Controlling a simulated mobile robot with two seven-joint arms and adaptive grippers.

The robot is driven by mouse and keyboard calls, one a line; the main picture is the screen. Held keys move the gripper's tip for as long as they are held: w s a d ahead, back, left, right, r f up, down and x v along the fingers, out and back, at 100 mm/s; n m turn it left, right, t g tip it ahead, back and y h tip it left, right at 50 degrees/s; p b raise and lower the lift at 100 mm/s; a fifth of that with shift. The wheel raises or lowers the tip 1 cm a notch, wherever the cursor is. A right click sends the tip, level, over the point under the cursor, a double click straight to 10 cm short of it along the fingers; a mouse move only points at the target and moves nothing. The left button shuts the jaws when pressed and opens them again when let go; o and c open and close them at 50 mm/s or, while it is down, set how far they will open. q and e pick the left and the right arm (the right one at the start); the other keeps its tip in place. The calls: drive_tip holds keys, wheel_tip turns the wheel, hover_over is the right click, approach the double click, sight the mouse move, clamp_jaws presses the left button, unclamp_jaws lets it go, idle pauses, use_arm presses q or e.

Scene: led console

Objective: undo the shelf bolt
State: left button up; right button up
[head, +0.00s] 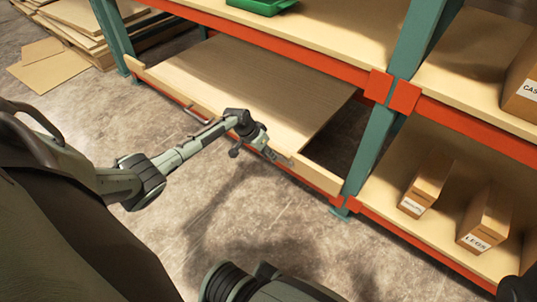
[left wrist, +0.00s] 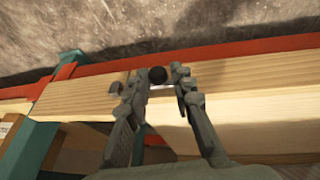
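The shelf bolt shows in the left wrist view as a round black knob (left wrist: 157,75) at the wooden front board of the pull-out shelf. My left gripper (left wrist: 161,84) has its two fingers apart, one on each side of the knob; whether they touch it I cannot tell. In the head view my left gripper (head: 274,154) is at the right part of the front board (head: 318,176), and hides the knob there. The pull-out shelf (head: 250,82) lies in the lower bay of the rack. My right arm shows only in part at the bottom of the head view; its gripper is not visible.
A metal pull handle (head: 196,111) sits on the front board left of my gripper. A green upright (head: 371,145) with orange beams stands to the right. Small boxes (head: 485,218) rest on the right bay's lower shelf. The concrete floor (head: 215,195) in front is clear.

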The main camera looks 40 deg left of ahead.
use_arm(q)
drive_tip(key=o, duration=0.3)
drive_tip(key=shift+a, duration=0.25)
drive_tip(key=shift+o, duration=0.2)
drive_tip(key=shift+d, duration=0.1)
drive_tip(key=v, duration=1.2)
